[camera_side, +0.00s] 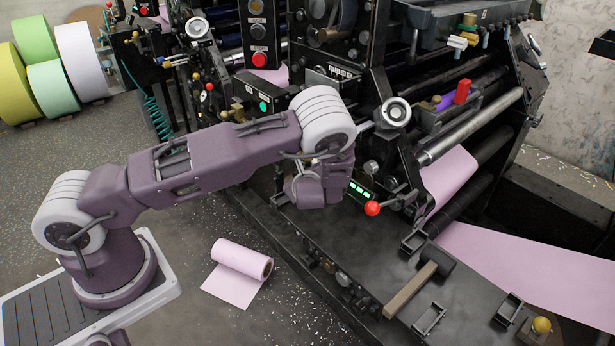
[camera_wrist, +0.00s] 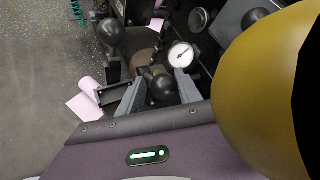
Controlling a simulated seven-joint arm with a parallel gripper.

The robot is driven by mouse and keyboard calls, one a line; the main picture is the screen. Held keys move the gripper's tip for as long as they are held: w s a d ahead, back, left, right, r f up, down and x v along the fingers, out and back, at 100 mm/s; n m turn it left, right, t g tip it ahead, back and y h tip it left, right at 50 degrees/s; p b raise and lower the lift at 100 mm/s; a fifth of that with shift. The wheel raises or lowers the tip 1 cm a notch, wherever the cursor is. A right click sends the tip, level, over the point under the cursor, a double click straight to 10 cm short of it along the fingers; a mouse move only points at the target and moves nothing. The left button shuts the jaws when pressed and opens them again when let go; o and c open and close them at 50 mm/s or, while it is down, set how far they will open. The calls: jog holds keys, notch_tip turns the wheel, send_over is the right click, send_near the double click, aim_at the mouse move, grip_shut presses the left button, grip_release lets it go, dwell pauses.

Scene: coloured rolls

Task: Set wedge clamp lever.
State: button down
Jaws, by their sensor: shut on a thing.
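In the wrist view my gripper (camera_wrist: 160,84) has its two grey fingers on either side of a dark round knob (camera_wrist: 162,90), and it is shut on this knob. The knob seems to be the end of a lever; its shaft is mostly hidden, and I cannot tell how far the lever is turned. In the side view my wrist is low over the machine's near side, and it hides the fingers and the held knob. A red ball knob (camera_side: 372,208) on a lever stands just right of my wrist.
A round white dial (camera_wrist: 182,55) lies just beyond the fingers. Another dark ball knob (camera_wrist: 110,33) stands to their left. A large yellow ball (camera_wrist: 262,85) fills the wrist view's right side. A mallet (camera_side: 420,285) lies on the machine bed. A pink roll (camera_side: 243,262) lies on the floor.

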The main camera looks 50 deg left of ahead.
jog(key=shift+w+r, duration=0.15)
jog(key=c, duration=0.9)
grip_release()
jog(key=shift+o, duration=0.2)
jog(key=shift+d, duration=0.1)
jog(key=v, duration=0.7)
jog(key=shift+c, duration=0.2)
